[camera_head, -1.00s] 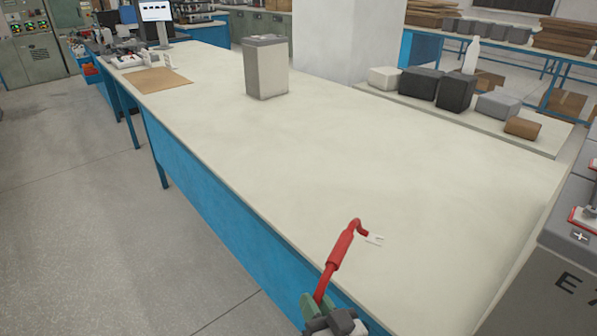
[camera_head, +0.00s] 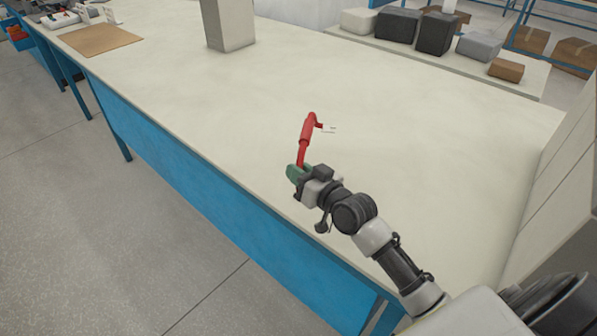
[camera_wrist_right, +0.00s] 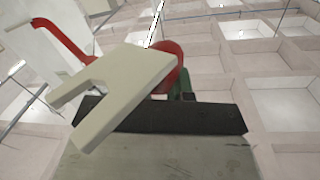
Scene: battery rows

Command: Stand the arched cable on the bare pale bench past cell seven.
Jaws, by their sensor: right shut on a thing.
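The arched cable (camera_head: 308,133) is red with a pale forked lug at its far end. It is held above the pale bench (camera_head: 400,120). My right gripper (camera_head: 297,173) is shut on its near end, close to the bench's front edge. In the right wrist view the cable's red arc (camera_wrist_right: 62,38) and the large pale forked lug (camera_wrist_right: 125,90) fill much of the picture, in front of a dark gripper part (camera_wrist_right: 165,117). Whether the cable touches the bench is hard to tell. My left gripper is not in view.
A grey block-shaped cell (camera_head: 230,25) stands at the bench's back left. A brown mat (camera_head: 98,40) lies at the far left. Several boxes (camera_head: 397,25) sit on a shelf behind. A large grey wall-like side (camera_head: 565,180) bounds the right. The bench middle is bare.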

